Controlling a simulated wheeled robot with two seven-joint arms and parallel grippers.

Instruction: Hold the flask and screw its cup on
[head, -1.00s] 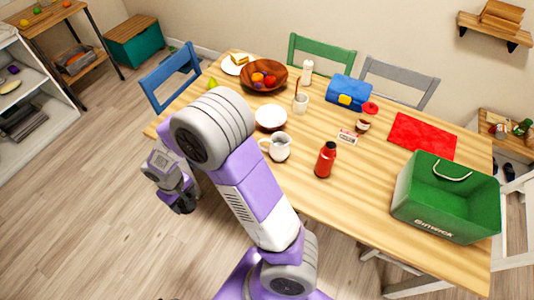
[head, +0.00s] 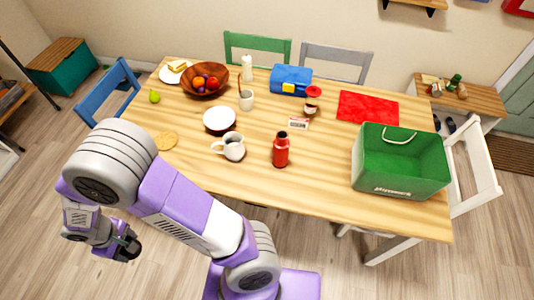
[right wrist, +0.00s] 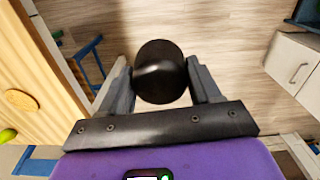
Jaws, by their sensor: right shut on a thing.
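The red flask (head: 281,152) stands upright on the table, its dark neck showing and no cup on it. My right gripper (head: 128,247) hangs past the table's near-left end, over the floor, well to the left of the flask. In the right wrist view it is shut on a round black cup (right wrist: 160,72), held between its two fingers; this looks like the flask's cup. In the head view the cup is too small and dark to make out well. My left gripper is not in view.
Around the flask on the table (head: 225,178) are a white jug (head: 232,149), a bowl (head: 219,121), a small label card (head: 298,124) and a jar (head: 311,107). A green box (head: 400,170) stands to the right. The table front beside the flask is clear.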

